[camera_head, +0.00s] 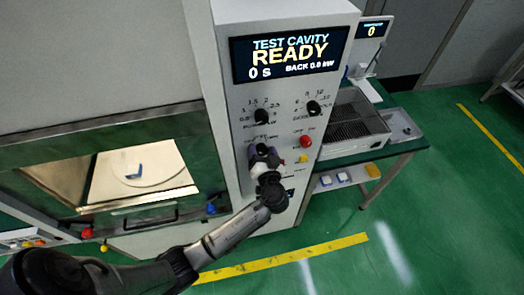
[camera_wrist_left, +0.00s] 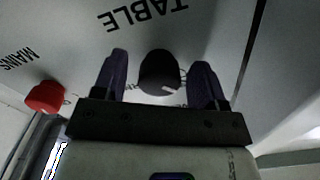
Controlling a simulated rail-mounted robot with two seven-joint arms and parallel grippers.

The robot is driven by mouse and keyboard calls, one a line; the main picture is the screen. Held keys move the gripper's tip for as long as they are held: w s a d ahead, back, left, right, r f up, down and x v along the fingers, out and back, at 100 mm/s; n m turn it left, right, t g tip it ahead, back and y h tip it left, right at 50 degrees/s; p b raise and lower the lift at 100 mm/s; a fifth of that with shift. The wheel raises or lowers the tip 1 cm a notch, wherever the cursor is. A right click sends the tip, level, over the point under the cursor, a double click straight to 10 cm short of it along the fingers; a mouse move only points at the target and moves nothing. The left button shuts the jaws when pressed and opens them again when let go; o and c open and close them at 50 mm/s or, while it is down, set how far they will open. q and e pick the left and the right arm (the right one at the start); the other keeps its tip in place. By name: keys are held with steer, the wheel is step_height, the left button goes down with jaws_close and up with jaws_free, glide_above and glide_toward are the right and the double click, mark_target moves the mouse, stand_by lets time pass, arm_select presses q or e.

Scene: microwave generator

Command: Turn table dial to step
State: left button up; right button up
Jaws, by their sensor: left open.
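The black table dial (camera_wrist_left: 159,72) shows in the left wrist view under the upside-down word TABLE, with a pale mark on its lower edge. My left gripper (camera_wrist_left: 160,64) is open, with one dark finger on each side of the dial. Gaps show between the fingers and the dial, so it does not look gripped. In the head view my left gripper (camera_head: 262,153) is at the control panel (camera_head: 238,98), below two other dials, and mostly hides the table dial. Which setting the mark points to cannot be read. My right gripper is not in view.
Two black dials (camera_head: 262,116) (camera_head: 313,107) sit above on the panel. A red button (camera_head: 305,141) and a yellow button (camera_head: 303,159) are close to the right. The display (camera_head: 290,53) reads READY. A red knob (camera_wrist_left: 45,96) is near the word MAINS. The lit cavity (camera_head: 135,172) is left.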

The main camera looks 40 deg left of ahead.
arm_select(q)
steer(key=shift+c, duration=0.2)
steer(key=c, duration=0.9)
steer(key=m, duration=0.3)
steer(key=shift+m+p, duration=0.3)
steer(key=shift+m, duration=0.1)
steer(key=shift+m+p, duration=0.8)
steer(key=shift+m, duration=1.6)
steer(key=o, duration=0.9)
